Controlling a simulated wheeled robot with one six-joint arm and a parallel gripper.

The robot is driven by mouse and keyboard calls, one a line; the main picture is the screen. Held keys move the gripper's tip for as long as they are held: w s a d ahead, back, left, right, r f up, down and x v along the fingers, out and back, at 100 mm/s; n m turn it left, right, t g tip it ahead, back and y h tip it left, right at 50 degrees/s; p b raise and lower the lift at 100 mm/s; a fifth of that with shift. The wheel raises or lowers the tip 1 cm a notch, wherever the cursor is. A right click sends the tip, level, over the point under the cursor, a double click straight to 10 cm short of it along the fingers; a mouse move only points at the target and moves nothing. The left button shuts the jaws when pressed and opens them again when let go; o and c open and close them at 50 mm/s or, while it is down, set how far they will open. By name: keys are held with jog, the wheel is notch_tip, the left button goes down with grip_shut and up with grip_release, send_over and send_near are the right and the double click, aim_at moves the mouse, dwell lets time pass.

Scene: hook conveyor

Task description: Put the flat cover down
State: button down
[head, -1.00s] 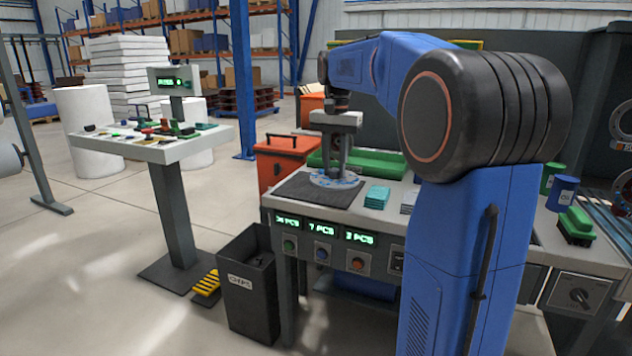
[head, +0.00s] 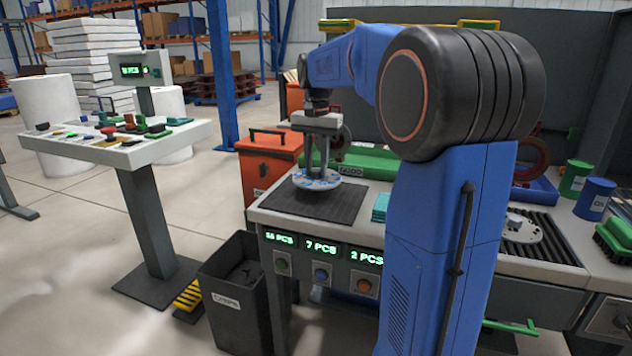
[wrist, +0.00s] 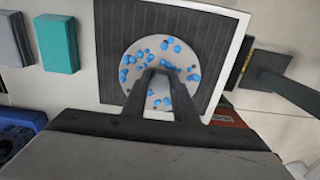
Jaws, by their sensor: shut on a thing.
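The flat cover is a thin pale round disc (head: 322,181) with blue spots. My gripper (head: 317,170) points down and is shut on it near its middle. The disc looks level and overlaps the far part of a dark ribbed mat (head: 330,207) on the bench. Whether it touches the mat or hangs just above it, I cannot tell. In the wrist view the disc (wrist: 140,54) lies in front of the mat (wrist: 115,85), between its side edges, with my fingers (wrist: 160,82) over the disc's near part.
Right of my arm, a pale disc (head: 517,231) sits on ribbed rollers.

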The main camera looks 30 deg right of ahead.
aim_at(317, 177)
jog(key=shift+f, duration=2.3)
jog(key=c, duration=1.4)
grip_release()
jog(key=shift+f, duration=0.1)
jog(key=shift+c, duration=0.2)
notch_tip(317, 177, up, 12)
jog(key=shift+s+r, duration=0.1)
jog(key=s+a+f+n+t, duration=0.1)
jog(key=s+a+f+n, duration=0.2)
jog(key=s, duration=0.7)
jog(key=s+a+f+n+t, duration=0.2)
jog(key=s+a+f+n, duration=0.2)
jog(key=s+a+f, duration=0.3)
jog(key=s+a+f+n+t, duration=0.1)
jog(key=s+a+f+n, duration=0.2)
jog(key=s+f, duration=0.8)
jog(key=s+a, duration=0.2)
jog(key=shift+a+f+t, duration=0.25)
jog(key=shift+a+t, duration=0.15)
